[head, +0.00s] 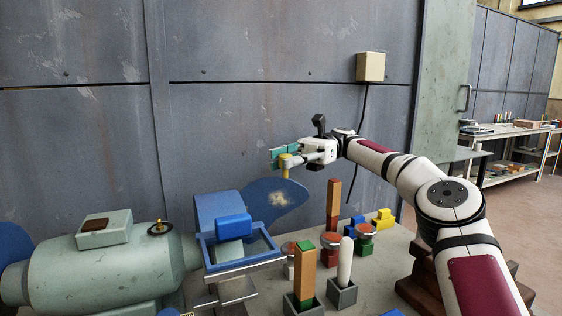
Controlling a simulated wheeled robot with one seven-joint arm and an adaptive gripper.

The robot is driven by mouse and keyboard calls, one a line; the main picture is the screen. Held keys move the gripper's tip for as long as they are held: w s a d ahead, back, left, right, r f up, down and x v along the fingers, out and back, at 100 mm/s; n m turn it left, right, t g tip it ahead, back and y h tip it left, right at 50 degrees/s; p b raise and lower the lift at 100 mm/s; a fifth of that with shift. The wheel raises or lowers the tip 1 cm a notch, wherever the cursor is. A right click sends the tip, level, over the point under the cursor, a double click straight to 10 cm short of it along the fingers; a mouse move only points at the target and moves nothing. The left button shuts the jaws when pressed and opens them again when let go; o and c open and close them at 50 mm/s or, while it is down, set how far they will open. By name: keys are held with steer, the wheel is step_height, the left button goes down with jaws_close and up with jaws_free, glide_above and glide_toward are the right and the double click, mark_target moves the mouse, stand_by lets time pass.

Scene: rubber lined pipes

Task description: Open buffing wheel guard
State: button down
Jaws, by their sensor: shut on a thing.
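A green-grey buffing machine (95,262) stands at the lower left on the workbench, with a blue housing (216,208) at its right end. A rounded blue guard plate (262,198) with a pale worn patch stands beside the housing. A small yellow handle (286,172) rises at the plate's top edge. My gripper (286,157), with green finger pads, reaches in from the right and is shut on the yellow handle. The fingers partly hide the handle, and its join to the plate is hard to see. The wheel itself cannot be made out.
On the bench (390,250) right of the machine stand a tall brown post (333,205), a green-topped wooden block (304,270), a white peg (345,262) and several small coloured pieces. A grey panelled wall (260,60) is close behind. Space above the bench is mostly clear.

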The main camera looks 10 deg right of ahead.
steer(key=c, duration=1.3)
jaws_free()
steer(key=shift+c, duration=0.2)
steer(key=shift+s, duration=0.1)
